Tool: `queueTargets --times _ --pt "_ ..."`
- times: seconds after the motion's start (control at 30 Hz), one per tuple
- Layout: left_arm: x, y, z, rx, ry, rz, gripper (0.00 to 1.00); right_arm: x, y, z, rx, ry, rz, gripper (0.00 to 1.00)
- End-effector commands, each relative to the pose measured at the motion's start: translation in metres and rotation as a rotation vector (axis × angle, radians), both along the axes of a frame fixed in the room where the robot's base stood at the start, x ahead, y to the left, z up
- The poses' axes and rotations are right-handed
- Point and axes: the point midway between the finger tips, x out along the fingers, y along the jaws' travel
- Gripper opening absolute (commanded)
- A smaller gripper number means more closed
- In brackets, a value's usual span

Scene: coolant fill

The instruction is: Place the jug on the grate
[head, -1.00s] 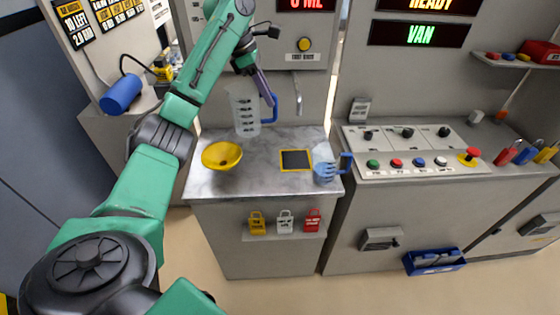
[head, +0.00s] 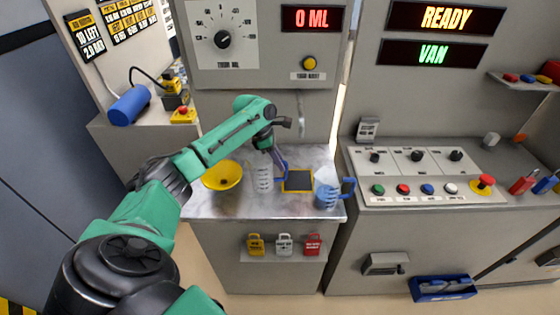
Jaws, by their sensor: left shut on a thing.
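The clear jug (head: 264,179) with dark markings and a blue handle is over the grey counter, just left of the grate. My left gripper (head: 281,168) is shut on the jug by its handle, and my wrist hides its upper part. The jug looks upright. I cannot tell whether its base touches the counter. The grate (head: 298,180) is a dark square with a yellow border, and nothing stands on it. My right gripper is not in view.
A yellow funnel (head: 222,176) sits on the counter (head: 215,206) at left. A spout (head: 301,126) hangs behind the grate. A button panel (head: 420,172) is at right.

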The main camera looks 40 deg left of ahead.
Motion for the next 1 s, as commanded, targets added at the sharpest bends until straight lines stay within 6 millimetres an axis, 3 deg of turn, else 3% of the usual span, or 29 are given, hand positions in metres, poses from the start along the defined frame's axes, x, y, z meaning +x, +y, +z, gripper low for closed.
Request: queueTargets --times 0.33,0.37,0.4,0.43,0.77,0.87,1.0 --pt "0.000 0.000 -0.006 -0.001 -0.001 0.000 0.00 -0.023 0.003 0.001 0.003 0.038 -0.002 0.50" --pt "0.000 0.000 -0.007 -0.001 -0.001 -0.001 0.29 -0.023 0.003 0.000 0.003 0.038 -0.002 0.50" --pt "0.000 0.000 -0.007 0.000 -0.002 -0.001 0.45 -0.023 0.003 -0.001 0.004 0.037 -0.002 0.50" --pt "0.000 0.000 -0.007 0.000 -0.002 -0.001 0.48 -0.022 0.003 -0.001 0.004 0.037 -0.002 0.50" --pt "0.000 0.000 -0.004 0.001 -0.003 -0.001 0.48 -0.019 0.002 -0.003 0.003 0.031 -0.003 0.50" --pt "-0.002 0.005 0.008 0.000 -0.004 0.000 0.48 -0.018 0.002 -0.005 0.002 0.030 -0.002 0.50" --pt "-0.011 0.017 0.040 0.002 -0.006 0.001 0.48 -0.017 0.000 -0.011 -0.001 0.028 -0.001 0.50"
